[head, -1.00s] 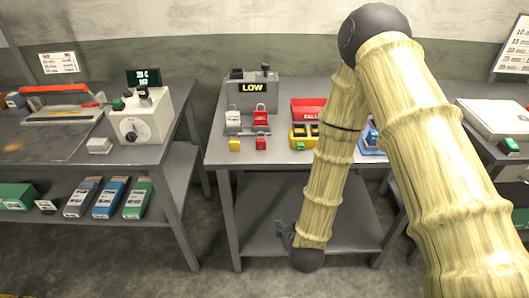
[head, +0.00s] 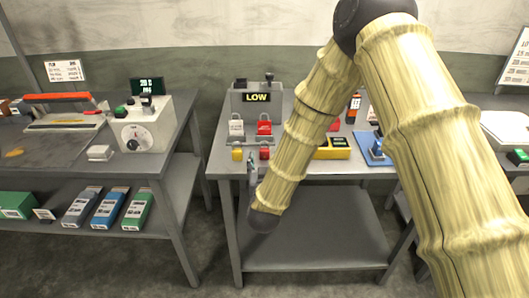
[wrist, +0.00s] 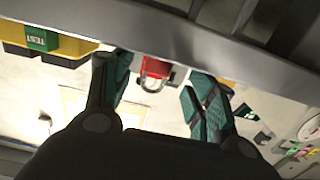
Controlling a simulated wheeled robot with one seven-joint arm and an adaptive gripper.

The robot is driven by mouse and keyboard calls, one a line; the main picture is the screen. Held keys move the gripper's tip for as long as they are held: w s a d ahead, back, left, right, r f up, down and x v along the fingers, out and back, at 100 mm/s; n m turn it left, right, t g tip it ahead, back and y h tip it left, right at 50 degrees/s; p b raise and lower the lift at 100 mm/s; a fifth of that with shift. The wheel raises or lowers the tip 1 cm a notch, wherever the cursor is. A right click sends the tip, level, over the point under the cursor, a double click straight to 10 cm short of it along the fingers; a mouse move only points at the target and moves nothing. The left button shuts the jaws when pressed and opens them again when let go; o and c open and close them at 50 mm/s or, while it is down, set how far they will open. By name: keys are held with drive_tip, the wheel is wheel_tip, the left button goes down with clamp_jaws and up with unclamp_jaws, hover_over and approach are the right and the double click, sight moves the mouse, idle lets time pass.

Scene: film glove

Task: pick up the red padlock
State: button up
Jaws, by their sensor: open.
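The small red padlock (head: 264,152) stands near the front edge of the grey table in the head view, right of a yellow padlock (head: 237,153). In the wrist view, which looks upside down, a red padlock (wrist: 158,68) with its shackle shows between the fingertips, beyond the table's edge. My gripper (head: 252,165) is at the table's front edge, just below and left of the red padlock. In the wrist view my gripper (wrist: 160,88) has its two dark green-padded fingers spread apart, with nothing held. I cannot tell the exact gap to the padlock.
A yellow box (head: 335,150) and a blue stand (head: 373,148) are to the right. The table's front edge (wrist: 220,62) crosses the wrist view.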

sight(264, 153)
drive_tip(key=shift+w+d+p, duration=0.1)
drive_tip(key=shift+w+p, duration=0.85)
drive_tip(key=shift+w, duration=1.7)
drive_tip(key=c, duration=1.3)
drive_tip(key=shift+o, duration=0.2)
drive_tip(key=shift+r, duration=0.15)
